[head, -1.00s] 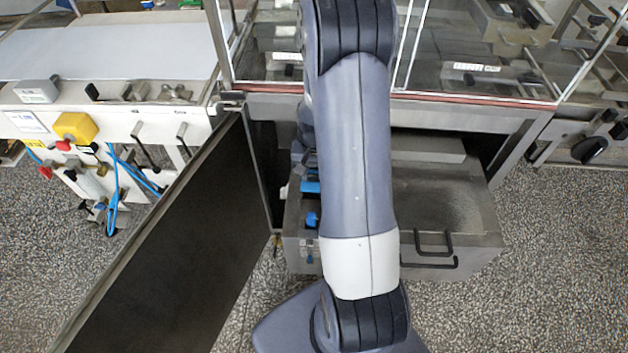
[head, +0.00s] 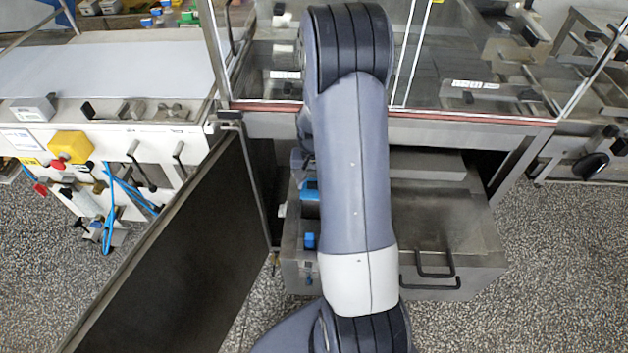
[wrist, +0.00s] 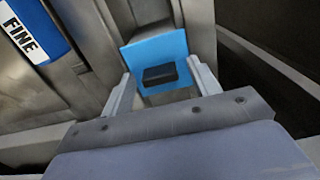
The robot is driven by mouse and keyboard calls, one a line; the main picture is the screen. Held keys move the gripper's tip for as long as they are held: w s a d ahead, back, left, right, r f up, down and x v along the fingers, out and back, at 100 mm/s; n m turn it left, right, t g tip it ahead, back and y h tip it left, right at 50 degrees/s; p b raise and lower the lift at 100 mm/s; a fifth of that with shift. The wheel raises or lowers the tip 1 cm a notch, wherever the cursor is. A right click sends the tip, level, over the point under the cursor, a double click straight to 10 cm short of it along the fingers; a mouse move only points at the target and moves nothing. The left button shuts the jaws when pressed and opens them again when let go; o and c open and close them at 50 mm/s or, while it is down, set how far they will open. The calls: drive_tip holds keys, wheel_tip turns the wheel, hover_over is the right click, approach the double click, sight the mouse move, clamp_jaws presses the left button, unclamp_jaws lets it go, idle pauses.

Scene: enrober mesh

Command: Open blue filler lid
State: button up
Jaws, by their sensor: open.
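The blue filler lid (wrist: 150,50) shows in the wrist view as a flat blue square with a black handle (wrist: 160,76) on it. My gripper (wrist: 165,88) is open, with one finger on each side of the lid's near part. I cannot tell whether the fingers touch it. Two small blue parts, an upper one (head: 310,190) and a lower one (head: 309,240), show left of my arm at the pulled-out metal tank; I cannot tell which is the lid.
The metal tank (head: 470,230) with black handles extends from under the machine. An open dark door panel (head: 180,260) stands at its left. A blue-and-white FINE label (wrist: 30,30) is left of the lid. Clear panels (head: 490,60) stand above. Speckled floor is free at right.

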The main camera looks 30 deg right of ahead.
sight(313, 193)
drive_tip(key=shift+r, duration=0.1)
wheel_tip(313, 193, up, 11)
drive_tip(key=shift+f, duration=0.2)
idle(0.4)
wheel_tip(313, 193, down, 10)
drive_tip(key=shift+f, duration=0.15)
drive_tip(key=shift+s+a+f, duration=0.1)
drive_tip(key=shift+s+f, duration=0.05)
drive_tip(key=shift+f, duration=0.15)
drive_tip(key=shift+s+a+p, duration=0.15)
drive_tip(key=shift+s+a, duration=0.4)
drive_tip(key=shift+s, duration=0.2)
drive_tip(key=shift+s+a+p, duration=0.15)
drive_tip(key=shift+s+a, duration=0.35)
drive_tip(key=shift+s, duration=0.25)
drive_tip(key=shift+w, duration=0.1)
